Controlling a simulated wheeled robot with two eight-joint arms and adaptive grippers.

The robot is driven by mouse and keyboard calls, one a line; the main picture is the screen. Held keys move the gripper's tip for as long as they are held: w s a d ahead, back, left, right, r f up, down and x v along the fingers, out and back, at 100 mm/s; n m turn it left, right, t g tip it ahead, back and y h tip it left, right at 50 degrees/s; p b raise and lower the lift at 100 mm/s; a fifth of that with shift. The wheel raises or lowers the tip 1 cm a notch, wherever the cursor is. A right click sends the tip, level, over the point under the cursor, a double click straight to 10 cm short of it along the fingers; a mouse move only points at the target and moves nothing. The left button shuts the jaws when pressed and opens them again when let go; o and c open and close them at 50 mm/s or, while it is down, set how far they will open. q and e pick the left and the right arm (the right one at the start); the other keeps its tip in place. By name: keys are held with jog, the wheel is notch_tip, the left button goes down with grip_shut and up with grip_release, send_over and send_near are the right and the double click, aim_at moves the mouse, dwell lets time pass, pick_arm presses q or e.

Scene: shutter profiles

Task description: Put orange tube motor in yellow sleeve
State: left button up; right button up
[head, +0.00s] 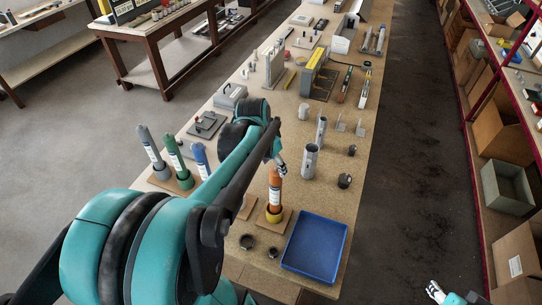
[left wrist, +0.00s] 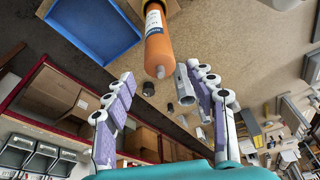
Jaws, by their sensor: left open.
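The orange tube motor (head: 275,190) stands upright, its lower end appearing to be inside the yellow sleeve (head: 273,216) on a small brown base. My left gripper (head: 281,168) is just beyond and above the motor's top. In the left wrist view my left gripper (left wrist: 160,76) is open, its purple-padded fingers wide apart. There the orange motor (left wrist: 158,45) points its end towards the gap between them, with no finger touching it. My right gripper (head: 437,293) is at the bottom right, small, away from the table.
Grey (head: 150,147), green (head: 176,158) and blue (head: 200,157) tubes stand in holders at left, partly beside my left arm. A blue tray (head: 315,247) lies at the near right. A grey metal tube (head: 310,161) and a dark cup (head: 345,181) stand beyond it.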

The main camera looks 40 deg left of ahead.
pick_arm(q)
jog(key=s+d+r+t, duration=0.1)
jog(key=s+d+t, duration=0.1)
jog(key=d, duration=0.7)
jog(key=s+d+r+n+t, duration=0.1)
jog(key=s+d, duration=0.3)
jog(key=d, duration=0.5)
jog(key=shift+s+d+r+t, duration=0.15)
jog(key=shift+d+r+t, duration=0.05)
jog(key=shift+r+t, duration=0.3)
notch_tip(320, 180, down, 22)
jog(key=b, duration=2.1)
jog(key=shift+b, duration=0.3)
